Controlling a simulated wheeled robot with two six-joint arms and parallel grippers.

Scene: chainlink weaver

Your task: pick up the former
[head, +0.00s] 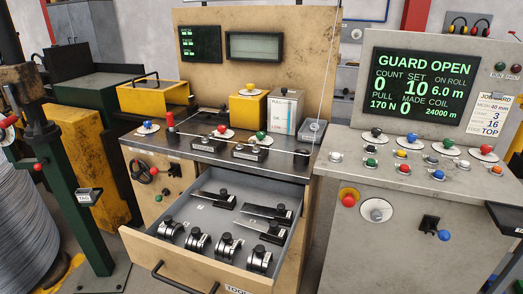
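An open drawer (140,238) juts from the wooden bench. At its back lie several flat dark bars with black knobs, such as a left bar (208,195), a right bar (262,211) and a nearer bar (252,227). At its front stand several rounded silver-and-black pieces with knobs, such as a left piece (168,229) and a right piece (259,261). Labels beside them are too small to read, so I cannot tell which is the former. Neither of my grippers shows clearly in the head view.
A panel screen (419,84) reads GUARD OPEN, above a console with several coloured knobs. The bench top (190,143) holds a long rod and knobs above the drawer. A green post (65,205) and wire coil (25,210) stand left. The drawer handle (185,281) sticks out in front.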

